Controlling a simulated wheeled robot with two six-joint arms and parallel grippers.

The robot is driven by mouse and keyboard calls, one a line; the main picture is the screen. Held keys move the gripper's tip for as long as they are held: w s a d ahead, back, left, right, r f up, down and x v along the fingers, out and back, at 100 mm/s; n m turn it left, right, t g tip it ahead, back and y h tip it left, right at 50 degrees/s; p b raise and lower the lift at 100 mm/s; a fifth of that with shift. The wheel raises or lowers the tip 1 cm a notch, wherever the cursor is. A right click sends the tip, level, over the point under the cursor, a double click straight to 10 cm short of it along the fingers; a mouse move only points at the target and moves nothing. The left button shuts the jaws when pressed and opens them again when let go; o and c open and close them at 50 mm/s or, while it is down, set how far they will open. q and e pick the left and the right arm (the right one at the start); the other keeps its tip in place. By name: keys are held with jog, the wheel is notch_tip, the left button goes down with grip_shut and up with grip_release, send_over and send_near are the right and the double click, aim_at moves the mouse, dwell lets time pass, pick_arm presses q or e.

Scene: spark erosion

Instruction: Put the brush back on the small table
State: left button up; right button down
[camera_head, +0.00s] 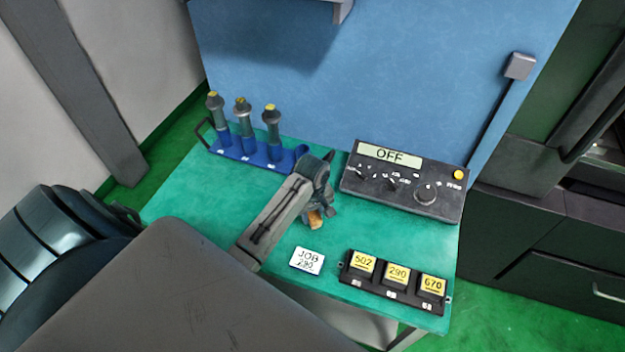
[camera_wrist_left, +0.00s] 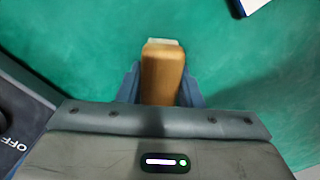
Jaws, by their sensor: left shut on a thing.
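The brush (camera_wrist_left: 163,72) shows in the left wrist view as a tan wooden block with a pale tip, held between the two blue-grey fingers of my left gripper (camera_wrist_left: 162,90). In the head view the brush (camera_head: 315,219) is a small orange-brown piece under my left gripper (camera_head: 318,208). My left gripper is shut on it, over the middle of the small green-topped table (camera_head: 200,205). I cannot tell whether the brush touches the table top. My right gripper is not in view.
A blue rack (camera_head: 262,155) with several slots holds three dark tools at the back left. A control box (camera_head: 403,183) reading OFF stands at the back right. A JOB card (camera_head: 307,260) and a black tray (camera_head: 372,287) with yellow-labelled blocks lie in front. The table's left part is clear.

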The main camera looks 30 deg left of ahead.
pick_arm(q)
jog(key=shift+f, duration=0.45)
jog(key=o, duration=0.9)
jog(key=shift+f, duration=0.1)
jog(key=shift+o, duration=0.2)
notch_tip(320, 180, up, 7)
jog(key=b, duration=0.3)
jog(key=shift+r, duration=0.2)
notch_tip(320, 180, up, 4)
jog(key=shift+f+p, duration=0.15)
jog(key=shift+p, duration=0.8)
jog(key=shift+r+p, duration=0.55)
jog(key=shift+p, duration=0.05)
